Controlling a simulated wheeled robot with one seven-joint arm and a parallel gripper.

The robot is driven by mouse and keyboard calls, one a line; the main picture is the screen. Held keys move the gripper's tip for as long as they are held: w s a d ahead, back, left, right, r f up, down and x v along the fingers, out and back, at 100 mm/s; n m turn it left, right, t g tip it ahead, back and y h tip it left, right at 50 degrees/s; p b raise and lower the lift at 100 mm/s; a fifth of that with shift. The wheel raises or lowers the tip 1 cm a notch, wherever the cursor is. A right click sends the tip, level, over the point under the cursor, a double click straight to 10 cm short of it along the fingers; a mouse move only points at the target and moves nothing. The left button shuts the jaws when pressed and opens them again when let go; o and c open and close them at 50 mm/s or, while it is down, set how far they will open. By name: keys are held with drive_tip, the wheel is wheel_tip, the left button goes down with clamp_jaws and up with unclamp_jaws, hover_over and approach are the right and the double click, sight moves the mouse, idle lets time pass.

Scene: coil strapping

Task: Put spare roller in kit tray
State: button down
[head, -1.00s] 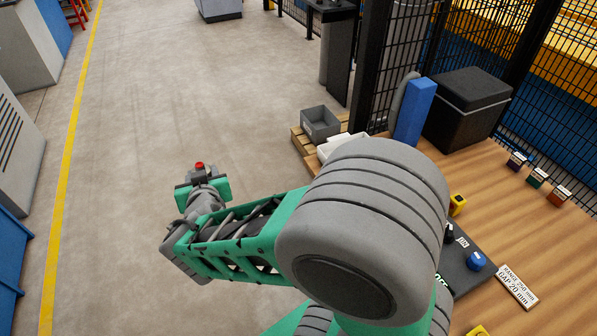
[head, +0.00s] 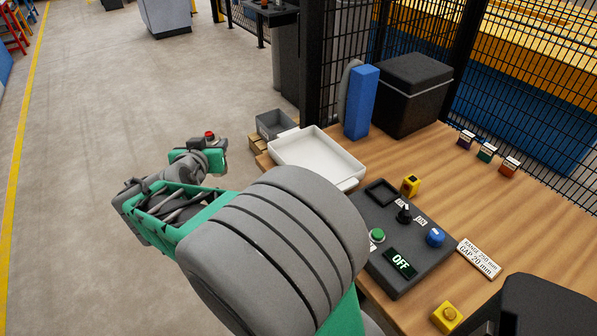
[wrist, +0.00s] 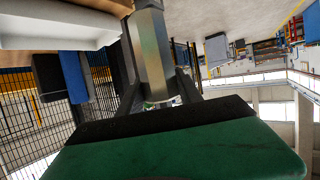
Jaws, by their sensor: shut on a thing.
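A white edge, probably the tray (wrist: 55,28), fills the upper left of the wrist view. In the head view my wrist is left of the tray, apart from it, and the fingers and roller cannot be made out.
A grey bin (head: 276,124) stands behind the tray. A blue post (head: 361,102) and a black box (head: 411,95) stand at the bench's back. A control panel (head: 410,245) reading OFF lies right of my arm. Open floor is to the left.

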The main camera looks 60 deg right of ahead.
drive_tip(key=s+d+m+g+h+b, duration=0.15)
drive_tip(key=s+d+m+g, duration=0.25)
drive_tip(key=s+d, duration=0.5)
drive_tip(key=s+d+m+g+b, duration=0.2)
drive_tip(key=s+d+m+g, duration=0.3)
drive_tip(key=s, duration=0.6)
drive_tip(key=shift+w+d+f+n+t+p, duration=0.1)
drive_tip(key=shift+w+d+f+n+t, duration=0.2)
drive_tip(key=shift+w+d+f, duration=1.2)
drive_tip(key=shift+w+d+f+n+t+p, duration=0.15)
drive_tip(key=shift+w+d+f+n, duration=0.15)
drive_tip(key=shift+d+f, duration=2.5)
drive_tip(key=shift+w+d+f+n+t+p, duration=0.1)
drive_tip(key=shift+w+d+f+n+t, duration=0.5)
drive_tip(key=shift+d+f, duration=1.55)
drive_tip(key=shift+w+d+r+g, duration=0.2)
drive_tip(key=shift+d+r+g, duration=0.15)
drive_tip(key=shift+f, duration=0.15)
drive_tip(key=c, duration=0.8)
unclamp_jaws()
